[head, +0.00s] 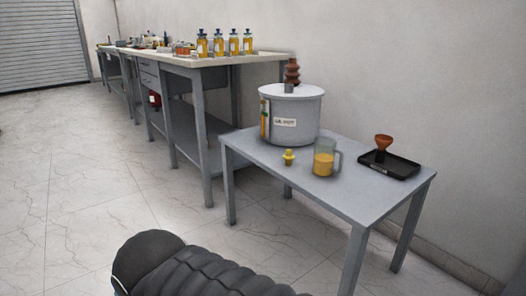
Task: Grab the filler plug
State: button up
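A small yellow piece (289,157), which looks like the filler plug, sits on the grey table (345,196) near its left part. It is in front of the round grey transformer tank (304,117), which has a brown ribbed bushing (292,72) on top. The piece is small in the picture, so its detail cannot be made out. My gripper is not in view. A dark ribbed part, seemingly mine, shows at the bottom of the head view, well apart from the table.
A glass jug (325,157) of yellow liquid stands just right of the yellow piece. A black tray (389,165) with a brown funnel (383,143) is further right. A long workbench (181,66) with several yellow bottles (218,44) stands behind left. The tiled floor in front is clear.

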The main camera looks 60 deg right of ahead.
aim_at(288, 156)
jog(key=i, duration=1.4)
jog(key=z, duration=2.45)
